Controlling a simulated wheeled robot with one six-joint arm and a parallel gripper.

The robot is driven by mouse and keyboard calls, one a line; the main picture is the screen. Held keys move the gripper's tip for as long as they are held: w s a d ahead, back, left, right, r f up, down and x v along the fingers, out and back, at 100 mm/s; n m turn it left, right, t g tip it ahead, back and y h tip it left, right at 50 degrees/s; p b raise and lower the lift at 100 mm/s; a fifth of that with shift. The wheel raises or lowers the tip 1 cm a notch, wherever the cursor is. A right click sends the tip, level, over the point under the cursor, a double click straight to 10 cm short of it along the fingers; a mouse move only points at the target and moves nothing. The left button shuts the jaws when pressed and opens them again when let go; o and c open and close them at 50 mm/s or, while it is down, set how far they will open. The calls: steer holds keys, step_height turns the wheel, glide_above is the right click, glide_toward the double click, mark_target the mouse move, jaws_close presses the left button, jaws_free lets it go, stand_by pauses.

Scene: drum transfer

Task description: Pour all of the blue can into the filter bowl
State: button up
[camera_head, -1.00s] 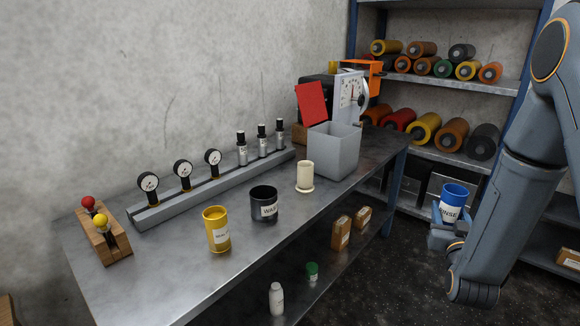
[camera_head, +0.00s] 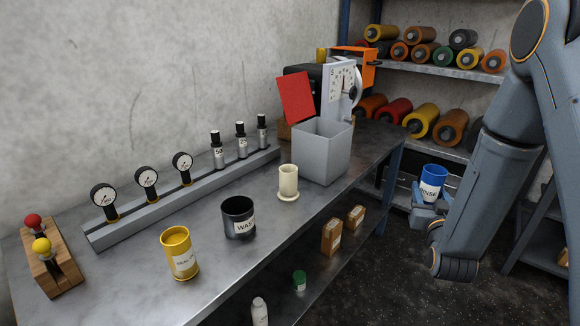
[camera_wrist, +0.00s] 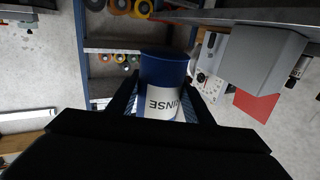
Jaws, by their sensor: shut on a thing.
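The blue can (camera_head: 433,179) has a white label reading RINSE and is held upright in the air to the right of the bench. My gripper (camera_head: 428,209) is shut on it. The can also shows in the wrist view (camera_wrist: 163,72), between the two dark fingers; its contents cannot be seen. A cream cup-like vessel on a flanged base (camera_head: 288,182), possibly the filter bowl, stands on the bench, left of and apart from the can. A black can labelled WAS… (camera_head: 238,218) and a yellow labelled can (camera_head: 178,254) stand to its left.
A grey open bin (camera_head: 321,155) stands between the cream vessel and the dial scale (camera_head: 343,90). A rail with gauges (camera_head: 190,199) runs along the wall. A shelf of rolls (camera_head: 440,71) stands behind. The bench's front strip is clear.

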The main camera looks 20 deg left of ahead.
steer(key=w+a+r+n+g+y, duration=0.1)
steer(key=a+n+y, duration=0.1)
steer(key=a, duration=0.7)
steer(key=a+r+n+y+b, duration=0.1)
steer(key=a+y, duration=0.2)
steer(key=a, duration=0.7)
steer(key=w+a+r+n+g+y, duration=0.1)
steer(key=a+n+y, duration=0.1)
steer(key=a, duration=0.7)
steer(key=s+a+f+n+g+y+b, duration=0.1)
steer(key=s+a+y, duration=0.1)
steer(key=a, duration=0.8)
steer(key=s+a+f+n+g+y+b, duration=0.1)
steer(key=s+a, duration=0.3)
steer(key=a, duration=0.7)
steer(key=shift+s+a+n+g+y, duration=0.2)
steer(key=shift+s+n+g+y, duration=0.2)
steer(key=shift+n+g+y, duration=0.35)
